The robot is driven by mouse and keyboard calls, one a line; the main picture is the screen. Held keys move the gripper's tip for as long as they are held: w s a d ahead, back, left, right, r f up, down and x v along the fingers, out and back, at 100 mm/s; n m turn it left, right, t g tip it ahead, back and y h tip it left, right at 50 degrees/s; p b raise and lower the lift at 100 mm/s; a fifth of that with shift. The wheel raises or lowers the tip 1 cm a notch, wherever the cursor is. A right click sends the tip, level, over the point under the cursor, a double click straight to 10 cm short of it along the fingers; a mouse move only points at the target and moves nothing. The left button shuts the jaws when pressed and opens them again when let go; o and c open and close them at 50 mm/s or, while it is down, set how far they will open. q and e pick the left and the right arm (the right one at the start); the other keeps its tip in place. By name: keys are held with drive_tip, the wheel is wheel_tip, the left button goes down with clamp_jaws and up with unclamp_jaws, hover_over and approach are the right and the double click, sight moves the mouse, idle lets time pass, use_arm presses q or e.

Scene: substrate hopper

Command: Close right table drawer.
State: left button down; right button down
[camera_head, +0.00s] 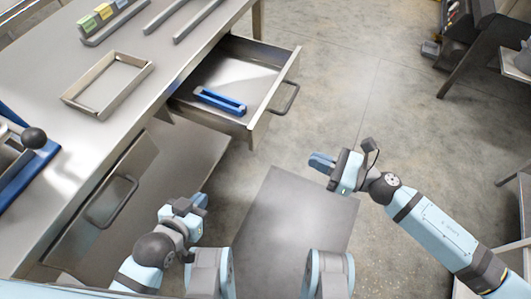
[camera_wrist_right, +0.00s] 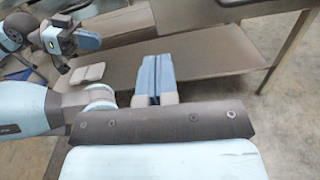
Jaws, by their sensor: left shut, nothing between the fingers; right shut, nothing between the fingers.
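The right table drawer (camera_head: 262,52) is pulled out from the metal table in the head view, its inside in plain sight. Its bar handle (camera_head: 286,97) is on the front panel. A blue object (camera_head: 220,101) lies inside the drawer. My right gripper (camera_head: 318,161) is shut and empty, below and to the right of the handle, apart from it. Its blue fingers also show together in the right wrist view (camera_wrist_right: 152,76). My left gripper (camera_head: 201,202) is shut and empty, below the drawer in the picture and near the table's front.
The left drawer (camera_head: 125,165) with its handle sits at the table's front left. An empty shallow tray (camera_head: 75,98) and a rack with small coloured boxes (camera_head: 88,24) stand on the tabletop. Open floor (camera_head: 370,90) lies right of the drawer.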

sight(185, 111)
use_arm(q)
drive_tip(key=shift+p, duration=0.35)
use_arm(e)
drive_tip(key=shift+n, duration=0.3)
drive_tip(key=x, duration=1.4)
drive_tip(key=shift+s+f, duration=0.1)
drive_tip(key=shift+s, duration=0.1)
drive_tip(key=shift+a, duration=0.1)
